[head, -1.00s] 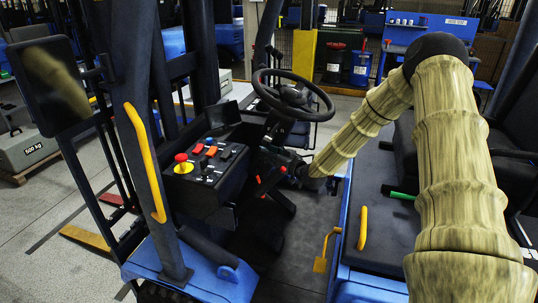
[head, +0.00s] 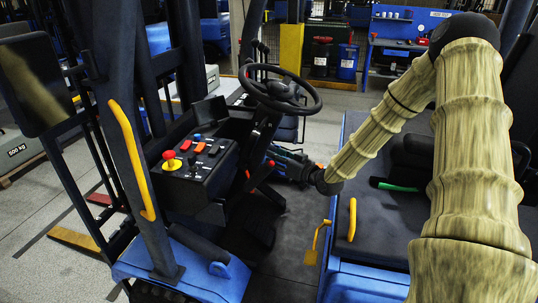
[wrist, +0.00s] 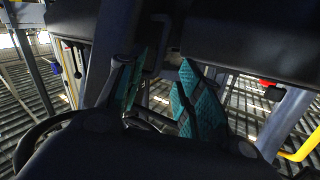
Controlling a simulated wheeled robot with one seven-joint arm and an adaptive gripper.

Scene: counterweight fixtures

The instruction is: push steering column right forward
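The steering column (head: 264,138) is a dark shaft below the black steering wheel (head: 281,90), in the middle of the head view. It leans, with the wheel at its upper end. My gripper (head: 284,160) is low on the right side of the column, at the end of my arm. Contact with the column cannot be made out there. In the wrist view my gripper (wrist: 162,72) shows two teal-padded fingers standing apart with a gap between them. No held object shows in the gap.
A control console (head: 197,160) with a yellow-and-red knob stands left of the column. A dark seat base (head: 385,225) with a yellow handle (head: 352,219) lies to the right. A dark pillar (head: 125,130) with a yellow grab bar stands at left.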

